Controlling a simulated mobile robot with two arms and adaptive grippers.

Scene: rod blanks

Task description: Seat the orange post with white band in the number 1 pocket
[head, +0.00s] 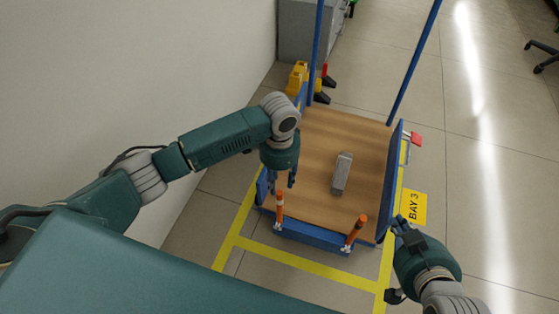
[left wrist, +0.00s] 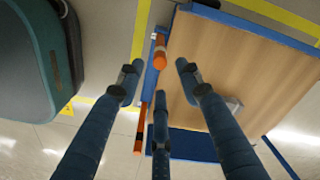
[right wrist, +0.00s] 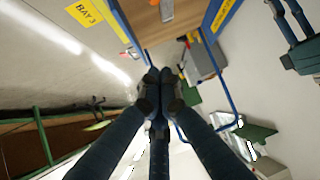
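Two orange posts stand at the near edge of the cart. The left one (head: 279,204) shows white near its foot, and in the left wrist view the same post (left wrist: 160,58) has a pale band. The right post (head: 356,229) has a dark band, clearer in the left wrist view (left wrist: 138,143). My left gripper (head: 291,180) is open and empty, above and just beyond the left post; its spread fingers also show in the left wrist view (left wrist: 158,82). My right gripper (head: 400,225) is shut and empty, outside the cart's right side. I cannot make out a numbered pocket.
A grey block (head: 342,173) lies on the cart's wooden deck (head: 315,190). Blue uprights (head: 414,62) rise at the far end, and a blue panel (head: 390,180) edges the right side. Yellow floor tape and a "BAY 3" sign (head: 412,208) surround the cart. A wall stands left.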

